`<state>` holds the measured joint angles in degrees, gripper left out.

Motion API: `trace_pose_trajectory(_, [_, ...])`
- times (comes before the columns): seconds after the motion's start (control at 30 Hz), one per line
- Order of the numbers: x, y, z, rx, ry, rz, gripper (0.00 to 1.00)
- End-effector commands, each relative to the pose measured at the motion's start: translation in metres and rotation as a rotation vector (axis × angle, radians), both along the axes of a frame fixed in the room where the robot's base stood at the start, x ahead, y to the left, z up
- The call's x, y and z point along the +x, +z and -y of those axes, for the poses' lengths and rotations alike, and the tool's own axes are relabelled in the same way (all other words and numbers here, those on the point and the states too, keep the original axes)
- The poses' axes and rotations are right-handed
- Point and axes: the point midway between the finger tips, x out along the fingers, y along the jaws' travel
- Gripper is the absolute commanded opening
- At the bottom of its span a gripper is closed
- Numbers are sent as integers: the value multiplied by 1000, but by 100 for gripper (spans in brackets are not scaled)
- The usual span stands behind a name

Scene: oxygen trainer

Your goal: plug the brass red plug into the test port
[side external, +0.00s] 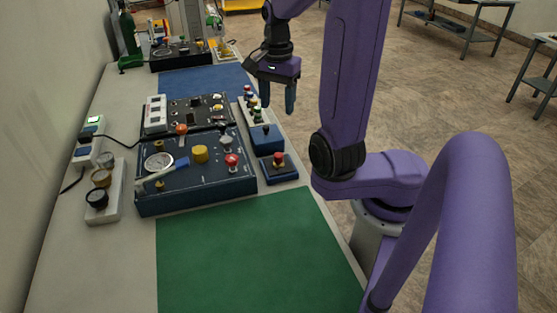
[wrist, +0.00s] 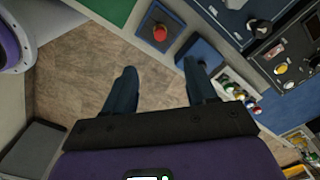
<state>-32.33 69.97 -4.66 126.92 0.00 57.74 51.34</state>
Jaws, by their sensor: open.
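My gripper (side external: 277,104) is open and empty, held above the table's right edge, beside the plug rack. In the wrist view its two fingers (wrist: 160,70) are apart with only floor between them. A pale rack (side external: 246,106) holds several small plugs with coloured tops. A blue block (side external: 266,138) stands in front of the rack and also shows in the wrist view (wrist: 203,50). I cannot tell for certain which opening is the test port.
A dark blue panel (side external: 196,183) with a gauge, a yellow knob and a red knob stands left of the blocks. A red button box (side external: 277,167) sits near the table edge. The green mat (side external: 255,255) is clear. A green cylinder (side external: 127,35) stands far back.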

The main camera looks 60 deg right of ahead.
Motion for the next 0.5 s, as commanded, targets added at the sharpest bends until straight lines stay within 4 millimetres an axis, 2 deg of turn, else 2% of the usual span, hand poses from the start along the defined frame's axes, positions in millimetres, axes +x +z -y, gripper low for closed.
trace_pose_trajectory(0.17, [-3, -11, 1, 3, -20, -4, 57])
trace_pose_trajectory(0.5, [-3, -70, 1, 5, -18, -6, 57])
